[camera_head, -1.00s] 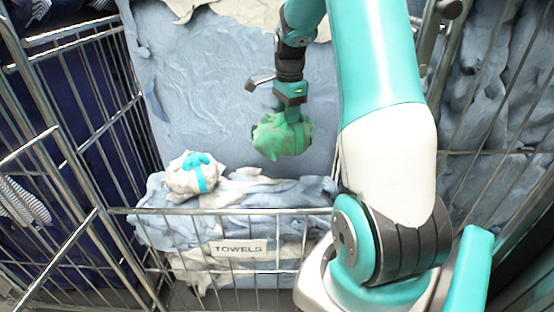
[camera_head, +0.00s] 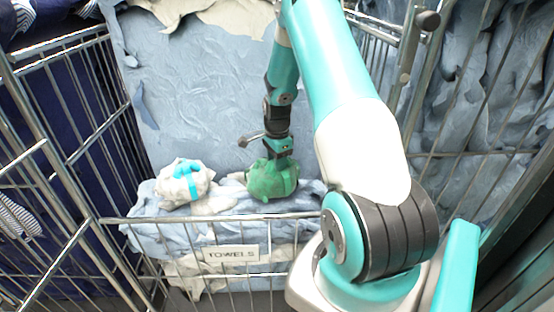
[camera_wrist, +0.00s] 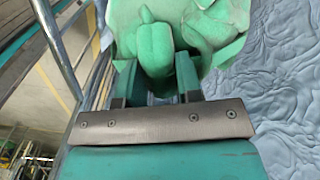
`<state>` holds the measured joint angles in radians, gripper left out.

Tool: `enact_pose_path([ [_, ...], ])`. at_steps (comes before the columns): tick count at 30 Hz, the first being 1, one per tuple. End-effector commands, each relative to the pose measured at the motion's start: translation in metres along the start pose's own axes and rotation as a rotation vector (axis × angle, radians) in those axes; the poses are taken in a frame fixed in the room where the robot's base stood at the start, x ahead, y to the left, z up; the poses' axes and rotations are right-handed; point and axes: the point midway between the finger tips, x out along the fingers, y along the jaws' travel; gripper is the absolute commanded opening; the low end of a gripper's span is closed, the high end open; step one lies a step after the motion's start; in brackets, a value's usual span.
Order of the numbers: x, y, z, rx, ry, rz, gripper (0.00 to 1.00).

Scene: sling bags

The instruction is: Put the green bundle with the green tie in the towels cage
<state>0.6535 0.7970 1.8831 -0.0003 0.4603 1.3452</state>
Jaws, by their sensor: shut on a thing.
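The green bundle (camera_head: 272,180) is in my gripper (camera_head: 277,160), just above or touching the towels heaped in the towels cage (camera_head: 300,216); I cannot tell which. The cage is wire and carries a sign reading TOWELS (camera_head: 233,254). In the wrist view the green bundle (camera_wrist: 195,30) fills the space at the fingertips of my gripper (camera_wrist: 168,82), which is shut on it. A green knot shows between the fingers, with the fingertips partly hidden by it.
A white bundle with a blue tie (camera_head: 184,184) lies on the towels to the left. Pale blue cloth (camera_head: 200,90) covers the back. Wire side panels (camera_head: 85,130) stand at the left, with dark blue cloth behind them.

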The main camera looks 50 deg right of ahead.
Motion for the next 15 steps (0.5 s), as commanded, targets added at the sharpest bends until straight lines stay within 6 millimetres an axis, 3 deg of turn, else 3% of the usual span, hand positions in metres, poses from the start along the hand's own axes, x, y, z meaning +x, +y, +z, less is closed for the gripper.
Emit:
enact_pose_path([
  [7,0.0027,-0.0006,-0.0001,0.000,0.000,-0.002,0.00],
  [8,0.0028,0.0000,0.0000,0.000,0.000,0.000,0.37],
  [9,0.0024,0.0000,0.0000,0.000,0.000,0.000,0.46],
  [11,0.0023,0.0000,0.0000,0.000,0.000,0.000,0.58],
  [15,0.0023,0.0000,0.0000,0.000,0.000,0.000,0.58],
])
